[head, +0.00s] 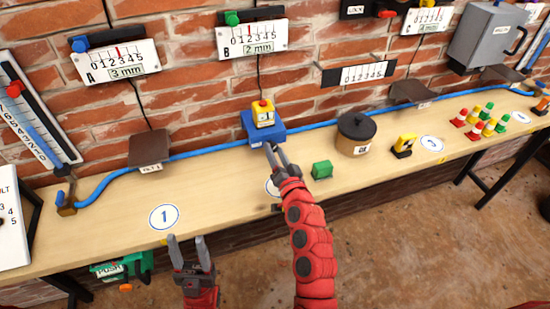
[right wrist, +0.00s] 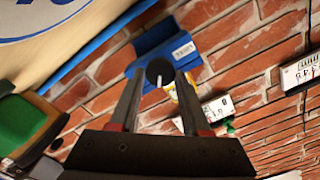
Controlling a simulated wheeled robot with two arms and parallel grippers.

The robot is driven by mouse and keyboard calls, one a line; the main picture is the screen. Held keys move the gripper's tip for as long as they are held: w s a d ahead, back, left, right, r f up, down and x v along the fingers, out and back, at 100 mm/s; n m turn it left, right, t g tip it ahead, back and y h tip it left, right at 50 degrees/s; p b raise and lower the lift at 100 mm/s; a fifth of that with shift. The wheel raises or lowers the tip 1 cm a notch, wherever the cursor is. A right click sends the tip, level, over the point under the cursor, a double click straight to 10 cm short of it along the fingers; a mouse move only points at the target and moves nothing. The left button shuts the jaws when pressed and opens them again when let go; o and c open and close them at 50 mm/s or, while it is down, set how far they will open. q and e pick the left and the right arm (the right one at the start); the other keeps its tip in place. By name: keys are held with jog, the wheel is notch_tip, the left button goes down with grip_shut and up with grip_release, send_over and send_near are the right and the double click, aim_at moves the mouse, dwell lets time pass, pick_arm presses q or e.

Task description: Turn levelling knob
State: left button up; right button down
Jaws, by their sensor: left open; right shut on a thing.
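The levelling knob (right wrist: 159,71) is round and black with a white mark. It sits on the front of a blue box (right wrist: 181,50) with a white label. In the head view the blue box (head: 278,133) stands on the bench against the wall, with a yellow block with a red top (head: 263,113) on it. My right gripper (head: 274,151) reaches the box's front; in the right wrist view its fingers (right wrist: 160,82) close on both sides of the knob. The knob is hidden in the head view. My left gripper (head: 188,252) is open and empty in front of the bench edge.
On the bench (head: 215,182) are a green cube (head: 322,169), a brown pot (head: 355,135), a yellow-black block (head: 404,146) and several small coloured pieces. A blue hose (head: 205,151) runs along the wall. Scales A (head: 118,62) and B (head: 252,39) hang above.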

jog(key=shift+f+m+b, duration=0.1)
jog(key=shift+m+b, duration=0.55)
jog(key=shift+m, duration=1.25)
jog(key=shift+c, duration=2)
grip_release()
jog(key=shift+s, duration=0.1)
jog(key=b+v, duration=0.2)
jog(key=v, duration=0.8)
jog(key=shift+s+d, duration=0.15)
jog(key=shift+s, duration=0.15)
jog(key=p+v, duration=0.3)
jog(key=v, duration=0.3)
jog(key=shift+s+p, duration=0.3)
